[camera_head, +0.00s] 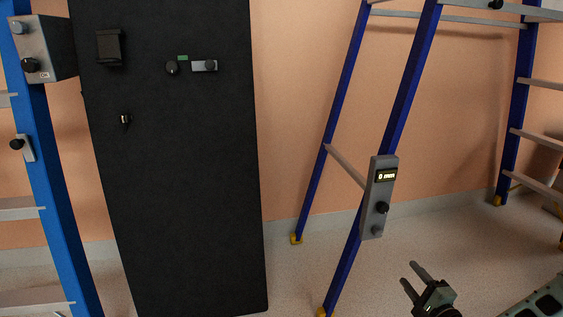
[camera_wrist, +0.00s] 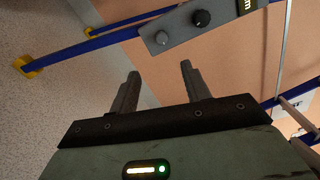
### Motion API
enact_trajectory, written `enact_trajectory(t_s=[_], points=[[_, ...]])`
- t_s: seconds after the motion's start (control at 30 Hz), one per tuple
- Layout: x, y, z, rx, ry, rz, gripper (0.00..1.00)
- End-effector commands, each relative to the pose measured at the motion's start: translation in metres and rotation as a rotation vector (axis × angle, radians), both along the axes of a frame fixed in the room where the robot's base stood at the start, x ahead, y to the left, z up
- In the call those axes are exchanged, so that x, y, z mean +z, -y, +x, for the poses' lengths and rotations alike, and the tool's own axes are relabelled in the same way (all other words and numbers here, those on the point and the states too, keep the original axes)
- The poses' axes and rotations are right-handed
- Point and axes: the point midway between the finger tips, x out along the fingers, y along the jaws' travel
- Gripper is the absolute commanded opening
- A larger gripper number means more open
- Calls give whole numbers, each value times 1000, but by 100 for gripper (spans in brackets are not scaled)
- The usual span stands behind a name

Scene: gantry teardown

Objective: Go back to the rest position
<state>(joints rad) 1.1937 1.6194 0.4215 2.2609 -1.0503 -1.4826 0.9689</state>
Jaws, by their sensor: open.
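My gripper (camera_head: 416,281) is low at the right in the head view, in front of the blue gantry frame. Its two fingers are apart with nothing between them. In the wrist view my gripper (camera_wrist: 159,80) also shows open and empty, pointing toward the wall and floor.
A tall black panel (camera_head: 175,200) with small fittings stands at the left. A blue upright (camera_head: 55,190) with a grey box (camera_head: 42,45) is at the far left. Blue ladder legs (camera_head: 345,110) with yellow feet stand on the speckled floor (camera_head: 450,235). An orange wall (camera_head: 290,120) is behind.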

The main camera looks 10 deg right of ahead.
Motion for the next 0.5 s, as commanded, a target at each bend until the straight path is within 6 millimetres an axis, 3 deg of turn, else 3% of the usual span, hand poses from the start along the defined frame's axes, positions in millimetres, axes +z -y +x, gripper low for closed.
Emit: enact_trajectory(t_s=[0.17, 0.3, 0.5], points=[[3, -28, 19, 180, -107, -171, 47], [7, -67, 35, 415, -245, -416, 47], [24, -119, 38, 722, -402, -767, 47]])
